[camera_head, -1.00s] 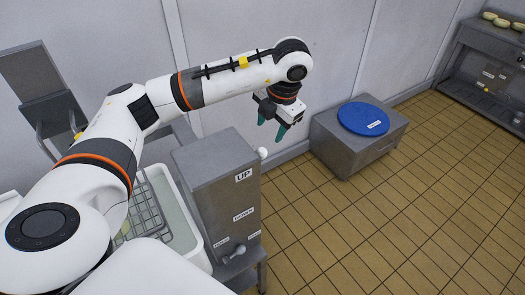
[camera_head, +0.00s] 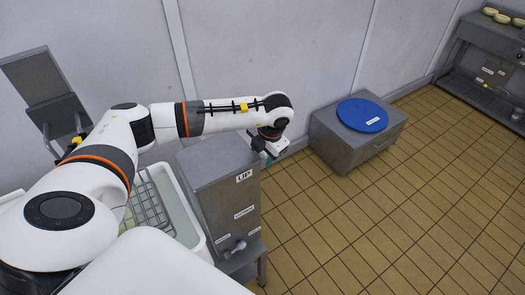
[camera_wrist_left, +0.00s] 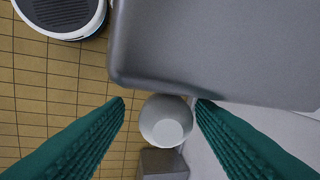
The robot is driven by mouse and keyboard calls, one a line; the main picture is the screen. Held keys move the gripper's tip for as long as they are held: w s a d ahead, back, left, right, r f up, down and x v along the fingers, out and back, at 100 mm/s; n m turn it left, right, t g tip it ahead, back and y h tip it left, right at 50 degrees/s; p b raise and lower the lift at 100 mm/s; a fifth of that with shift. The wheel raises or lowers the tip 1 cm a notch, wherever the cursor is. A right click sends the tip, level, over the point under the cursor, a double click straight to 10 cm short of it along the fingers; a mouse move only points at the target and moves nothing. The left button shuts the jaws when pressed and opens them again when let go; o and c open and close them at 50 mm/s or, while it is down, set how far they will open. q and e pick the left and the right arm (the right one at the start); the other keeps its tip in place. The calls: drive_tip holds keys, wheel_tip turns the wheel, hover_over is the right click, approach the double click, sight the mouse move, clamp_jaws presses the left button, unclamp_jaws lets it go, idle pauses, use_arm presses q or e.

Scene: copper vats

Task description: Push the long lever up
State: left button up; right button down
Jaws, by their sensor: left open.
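A grey metal box (camera_head: 215,190) with UP and DOWN labels stands left of centre in the head view. In the wrist view a round white knob (camera_wrist_left: 165,121), seemingly the end of the long lever, lies between my left gripper's (camera_wrist_left: 161,104) two teal fingers, close to the right one. I cannot tell whether they touch. In the head view my left gripper (camera_head: 268,160) is low beside the box's far right edge and covers the knob; the lever's shaft is hidden. The gripper is open. My right gripper is out of view.
A small lever (camera_head: 238,246) sits low on the box's front. A white basin (camera_head: 187,225) with a wire rack stands left of it. A grey cabinet (camera_head: 345,150) with a blue lid (camera_head: 362,115) stands by the wall. The tiled floor at right is clear.

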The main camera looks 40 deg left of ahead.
use_arm(q)
clamp_jaws()
drive_tip(key=shift+w+a+f+b, duration=0.15)
drive_tip(key=shift+a+b, duration=0.35)
drive_tip(key=shift+b, duration=0.3)
drive_tip(key=shift+w+a+r+h, duration=0.1)
drive_tip(key=shift+r+h, duration=0.1)
drive_tip(key=shift+h, duration=0.2)
drive_tip(key=shift+r, duration=0.2)
unclamp_jaws()
drive_tip(key=shift+f, duration=0.1)
wheel_tip(320, 180, up, 12)
drive_tip(key=d+b, duration=0.2)
drive_tip(key=b, duration=0.2)
drive_tip(key=shift+b, duration=0.35)
